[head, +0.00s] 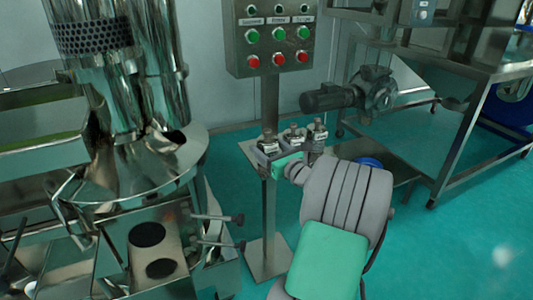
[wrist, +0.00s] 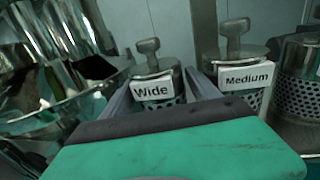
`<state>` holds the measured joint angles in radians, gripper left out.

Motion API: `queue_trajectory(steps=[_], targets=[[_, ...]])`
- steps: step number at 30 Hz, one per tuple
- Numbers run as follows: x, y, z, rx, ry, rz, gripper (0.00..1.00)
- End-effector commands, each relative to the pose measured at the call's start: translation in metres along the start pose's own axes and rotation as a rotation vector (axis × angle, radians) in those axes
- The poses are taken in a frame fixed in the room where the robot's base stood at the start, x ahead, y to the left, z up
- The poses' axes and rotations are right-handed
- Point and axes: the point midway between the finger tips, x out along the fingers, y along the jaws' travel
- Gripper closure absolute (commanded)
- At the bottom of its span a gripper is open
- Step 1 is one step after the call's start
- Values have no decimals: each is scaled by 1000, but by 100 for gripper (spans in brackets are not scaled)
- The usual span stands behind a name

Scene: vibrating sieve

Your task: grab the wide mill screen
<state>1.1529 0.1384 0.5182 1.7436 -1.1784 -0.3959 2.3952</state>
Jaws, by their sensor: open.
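The wide mill screen (wrist: 153,68) is a metal cylinder with a perforated side, a knob handle on top and a white label reading "Wide". In the head view it is the leftmost of the small screens (head: 268,142). My gripper (wrist: 158,88) is open, with one finger on each side of the wide screen. The screen stands upright between the fingers; I cannot tell whether they touch it. Its lower part is hidden behind my gripper's green body. In the head view my gripper (head: 275,157) is just in front of the screens.
The medium screen (wrist: 237,70) stands close to the right finger, with a third perforated screen (wrist: 299,72) beyond it. A button panel (head: 276,38) rises behind on a post. The shiny sieve machine (head: 155,165) is at left, a metal table (head: 470,70) at right.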

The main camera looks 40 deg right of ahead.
Motion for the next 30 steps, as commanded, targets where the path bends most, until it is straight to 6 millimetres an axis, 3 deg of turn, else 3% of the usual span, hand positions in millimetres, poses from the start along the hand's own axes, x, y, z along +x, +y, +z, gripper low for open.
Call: queue_trajectory(steps=[7, 30], targets=[[4, 1, 1, -2, 0, 2, 30], [4, 2, 0, -2, 1, 3, 93]])
